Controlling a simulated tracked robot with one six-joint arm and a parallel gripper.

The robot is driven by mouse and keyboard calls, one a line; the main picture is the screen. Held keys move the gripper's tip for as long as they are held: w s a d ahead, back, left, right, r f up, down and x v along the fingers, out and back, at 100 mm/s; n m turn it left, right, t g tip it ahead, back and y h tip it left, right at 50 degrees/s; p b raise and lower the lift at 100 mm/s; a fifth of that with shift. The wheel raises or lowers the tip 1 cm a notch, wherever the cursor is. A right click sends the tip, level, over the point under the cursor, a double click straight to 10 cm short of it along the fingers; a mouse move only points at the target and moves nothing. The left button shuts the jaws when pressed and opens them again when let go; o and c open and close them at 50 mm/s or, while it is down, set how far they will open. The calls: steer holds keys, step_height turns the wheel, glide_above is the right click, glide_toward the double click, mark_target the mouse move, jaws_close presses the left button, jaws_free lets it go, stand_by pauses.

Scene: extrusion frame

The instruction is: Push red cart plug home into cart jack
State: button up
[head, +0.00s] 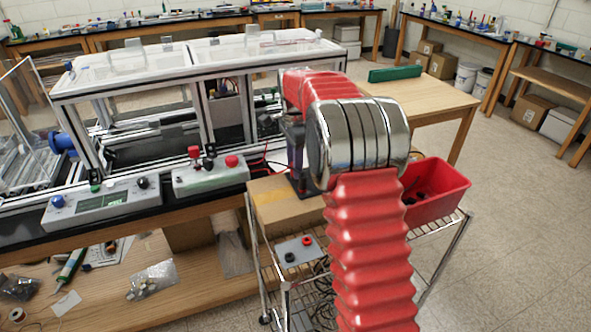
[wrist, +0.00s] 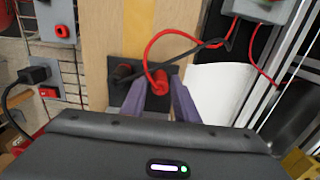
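The red cart plug (wrist: 158,82) stands in the right-hand position of a small black jack panel (wrist: 137,92) in the wrist view, with a red cable running up from it. How deep it sits in the cart jack cannot be told. My gripper (wrist: 159,84) has one grey-purple finger on each side of the red plug, close against it, and appears shut on it. A black plug (wrist: 122,73) stands on the same panel, just left of the fingers. In the head view my red-sleeved arm hides the plug and most of the gripper.
A grey plate (head: 298,251) with red and black knobs and a red bin (head: 440,190) are also on the cart. A bench with control boxes (head: 210,175) stands left. Cables cross above the plug.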

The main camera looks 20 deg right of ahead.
jaws_close()
steer(key=shift+r, duration=0.1)
stand_by(0.3)
steer(key=shift+r, duration=0.5)
steer(key=shift+r, duration=0.7)
steer(key=shift+r, duration=0.3)
steer(key=shift+r, duration=0.35)
steer(key=shift+r, duration=0.35)
steer(key=shift+r, duration=0.35)
